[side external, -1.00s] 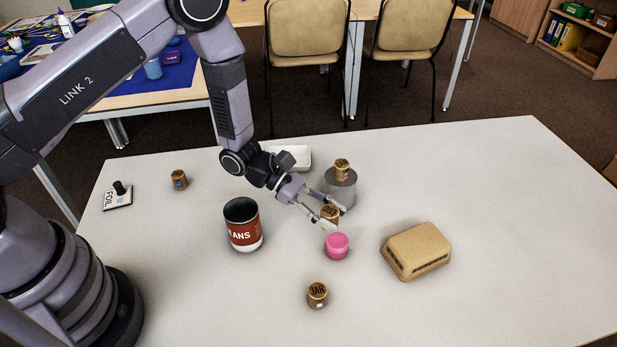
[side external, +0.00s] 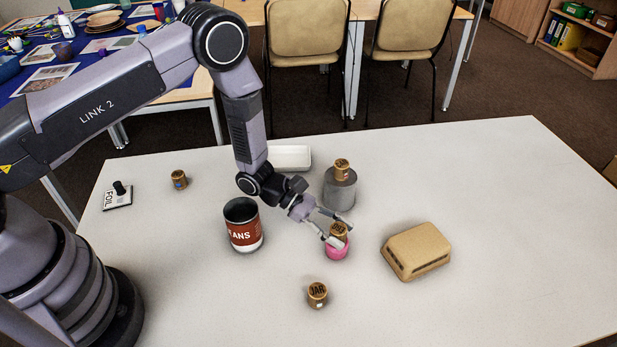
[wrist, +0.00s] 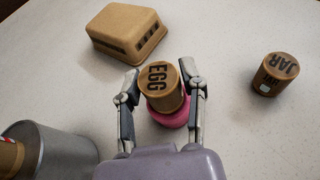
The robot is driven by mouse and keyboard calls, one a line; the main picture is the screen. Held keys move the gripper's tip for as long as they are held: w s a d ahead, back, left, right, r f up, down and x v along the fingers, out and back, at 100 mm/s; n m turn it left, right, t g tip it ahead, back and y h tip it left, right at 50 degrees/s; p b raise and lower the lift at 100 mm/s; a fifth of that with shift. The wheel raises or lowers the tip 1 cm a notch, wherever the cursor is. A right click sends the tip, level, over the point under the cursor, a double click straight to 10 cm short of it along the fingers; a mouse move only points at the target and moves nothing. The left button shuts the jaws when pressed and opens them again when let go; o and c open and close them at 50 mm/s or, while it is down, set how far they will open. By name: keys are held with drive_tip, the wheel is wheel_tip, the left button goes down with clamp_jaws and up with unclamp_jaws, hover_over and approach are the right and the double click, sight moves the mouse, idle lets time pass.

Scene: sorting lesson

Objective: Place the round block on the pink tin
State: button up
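The round block (side external: 339,231), a brown cylinder marked EGG, sits upright on the pink tin (side external: 337,251). In the wrist view the round block (wrist: 160,85) covers most of the pink tin (wrist: 172,117), whose rim shows below it. My gripper (side external: 341,230) is around the round block, one finger on each side. In the wrist view my gripper (wrist: 163,82) looks open, with narrow gaps between the fingers and the block.
A brown JAR block (side external: 317,294) stands in front and a tan box (side external: 416,250) lies to the right. A grey cylinder (side external: 340,191) with a small brown block (side external: 342,169) on it stands behind. The beans can (side external: 243,229) is left. A white tray (side external: 290,157) lies behind.

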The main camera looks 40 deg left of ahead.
drive_tip(key=shift+o, duration=1.2)
drive_tip(key=shift+r, duration=0.1)
drive_tip(key=shift+a+r, duration=0.2)
drive_tip(key=v, duration=1.1)
drive_tip(key=s+a+r+m+g+y, duration=0.15)
drive_tip(key=s+r+m, duration=0.35)
drive_tip(key=r, duration=0.5)
drive_tip(key=s+a+r+m+g+y, duration=0.1)
drive_tip(key=s+r+m+g+y, duration=0.15)
drive_tip(key=r+m, duration=0.55)
drive_tip(key=s+a+r+m+t+y, duration=0.6)
drive_tip(key=s+a+r+y, duration=0.3)
drive_tip(key=s+a+r, duration=0.5)
drive_tip(key=shift+s+a+m+t, duration=0.4)
drive_tip(key=shift+s+t, duration=0.3)
drive_tip(key=shift+s, duration=0.25)
